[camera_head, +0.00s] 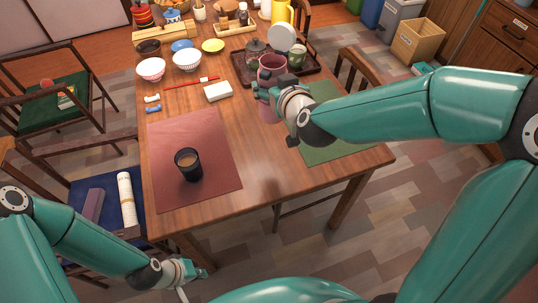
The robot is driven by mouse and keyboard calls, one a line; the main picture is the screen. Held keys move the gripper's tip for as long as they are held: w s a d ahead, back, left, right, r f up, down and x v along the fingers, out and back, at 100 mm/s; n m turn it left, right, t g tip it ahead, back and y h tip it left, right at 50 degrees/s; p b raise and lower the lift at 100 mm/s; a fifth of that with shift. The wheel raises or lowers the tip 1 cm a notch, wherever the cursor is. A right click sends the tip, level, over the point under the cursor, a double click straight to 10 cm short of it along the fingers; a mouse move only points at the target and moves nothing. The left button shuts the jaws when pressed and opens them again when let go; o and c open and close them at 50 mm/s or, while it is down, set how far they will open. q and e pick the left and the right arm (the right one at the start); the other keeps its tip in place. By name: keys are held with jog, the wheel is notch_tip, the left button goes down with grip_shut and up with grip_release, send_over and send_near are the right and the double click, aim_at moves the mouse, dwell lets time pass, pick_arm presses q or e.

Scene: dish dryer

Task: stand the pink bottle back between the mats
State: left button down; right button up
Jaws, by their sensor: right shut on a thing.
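The pink bottle (268,112) is upright, with its upper part (271,64) showing above my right gripper (264,90). My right gripper is shut around the bottle's middle and hides that part. The bottle's lower end appears over the bare strip between the red mat (215,140) and the green mat (325,150); I cannot tell whether it touches the table. My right arm covers much of the green mat. My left gripper (194,272) is low, off the table's front edge, away from the bottle; its fingers are too small to judge.
A black cup with a brown drink (188,165) stands on the red mat. Behind the bottle is a dark tray (240,70) with a jar and cups. The table's front centre is clear.

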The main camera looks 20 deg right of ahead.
jog(key=shift+a+f, duration=0.1)
jog(key=shift+f, duration=0.05)
notch_tip(320, 180, down, 19)
jog(key=b, duration=0.2)
jog(key=shift+b, duration=0.4)
jog(key=o, duration=1.6)
